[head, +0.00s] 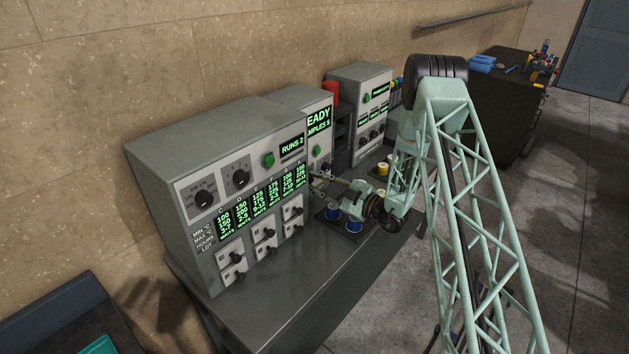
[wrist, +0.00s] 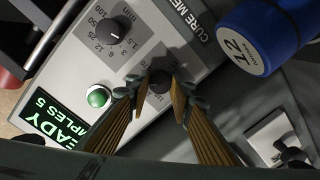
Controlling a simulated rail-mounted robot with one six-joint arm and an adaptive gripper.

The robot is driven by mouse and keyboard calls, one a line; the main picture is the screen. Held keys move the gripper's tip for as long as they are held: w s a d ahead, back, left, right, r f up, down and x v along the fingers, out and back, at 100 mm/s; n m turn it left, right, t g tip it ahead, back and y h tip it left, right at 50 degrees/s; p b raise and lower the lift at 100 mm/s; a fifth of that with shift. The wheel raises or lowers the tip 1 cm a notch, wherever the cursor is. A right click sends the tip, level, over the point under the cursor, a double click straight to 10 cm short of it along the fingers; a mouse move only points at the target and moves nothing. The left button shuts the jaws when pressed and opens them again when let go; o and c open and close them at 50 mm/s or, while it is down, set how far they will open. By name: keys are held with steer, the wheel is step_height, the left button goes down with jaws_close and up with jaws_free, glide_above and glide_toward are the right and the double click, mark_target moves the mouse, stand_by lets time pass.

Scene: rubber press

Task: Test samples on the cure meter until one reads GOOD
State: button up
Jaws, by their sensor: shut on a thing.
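The cure meter (wrist: 195,50) is a grey box with a label, knobs, a green button (wrist: 98,96) and a green-lit display (wrist: 52,118) whose visible part reads "EADY" and "MPLES 5". In the head view the same display (head: 318,121) shows part hidden by the cabinet in front. My gripper (wrist: 157,88) is at the meter's panel, its two fingers on either side of a small dark knob (wrist: 159,80) and shut on it. A blue cylinder marked 12 (wrist: 262,36) is to the right in the wrist view. Blue samples (head: 354,223) stand on a dark tray beneath my gripper (head: 318,182).
A large grey cabinet (head: 190,150) with knobs and green readouts, one reading "RUNS 2", stands in front of the meter. Another instrument (head: 362,100) stands behind it. Yellow samples (head: 383,169) are beyond my wrist. The near bench top (head: 270,290) is clear.

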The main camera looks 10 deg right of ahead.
steer(key=shift+m, duration=0.5)
steer(key=o, duration=0.8)
steer(key=shift+o, duration=0.2)
steer(key=shift+s+d, duration=0.1)
steer(key=v, duration=1.1)
steer(key=shift+s+d, duration=0.25)
